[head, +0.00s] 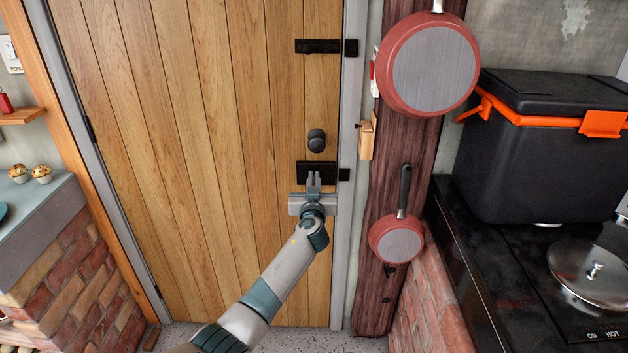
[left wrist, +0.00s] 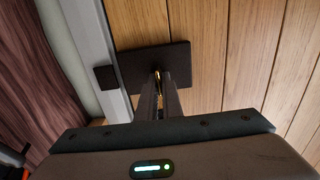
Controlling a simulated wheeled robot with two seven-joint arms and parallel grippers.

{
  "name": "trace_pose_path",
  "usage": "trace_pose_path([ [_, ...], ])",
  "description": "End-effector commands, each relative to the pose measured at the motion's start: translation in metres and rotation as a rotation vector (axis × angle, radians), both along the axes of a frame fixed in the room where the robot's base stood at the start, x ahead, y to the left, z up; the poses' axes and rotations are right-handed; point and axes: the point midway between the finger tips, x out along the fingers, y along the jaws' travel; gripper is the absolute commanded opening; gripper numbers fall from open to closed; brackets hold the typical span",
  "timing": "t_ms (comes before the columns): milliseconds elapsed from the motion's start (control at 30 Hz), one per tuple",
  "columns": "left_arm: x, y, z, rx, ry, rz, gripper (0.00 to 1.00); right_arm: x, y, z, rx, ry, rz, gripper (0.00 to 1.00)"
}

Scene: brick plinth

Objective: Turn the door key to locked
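The wooden door (head: 225,120) is closed in front of me. A black lock plate (head: 313,166) sits on it below a round black knob (head: 317,140). The lock plate also shows in the left wrist view (left wrist: 172,62). My left gripper (head: 313,175) reaches up to the plate. In the left wrist view its two fingers are nearly together, with a sliver of the brass key (left wrist: 157,75) between their tips, so it is shut on the key. Most of the key is hidden by the fingers, and its turn angle cannot be told. My right gripper is out of view.
A black bolt (head: 318,46) is higher on the door. Right of the frame, red pans (head: 396,243) hang on a dark wooden post (head: 378,285). A black cooler box (head: 545,165) stands on the counter. The area left of the gripper is clear.

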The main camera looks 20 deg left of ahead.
Motion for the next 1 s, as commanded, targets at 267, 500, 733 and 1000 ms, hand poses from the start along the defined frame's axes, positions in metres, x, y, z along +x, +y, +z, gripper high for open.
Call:
trace_pose_path([
  [267,0.0,0.0,0.0,0.007,0.002,0.0,0.0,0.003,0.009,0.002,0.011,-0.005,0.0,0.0],
  [500,0.0,-0.001,-0.001,0.062,0.018,0.0,0.0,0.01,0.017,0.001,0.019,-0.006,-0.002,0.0],
  [733,0.0,-0.002,-0.002,0.188,0.054,0.0,0.0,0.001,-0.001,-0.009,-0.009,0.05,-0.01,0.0],
  [1000,0.001,-0.005,-0.002,0.413,0.119,0.0,0.0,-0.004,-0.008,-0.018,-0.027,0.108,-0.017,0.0],
])
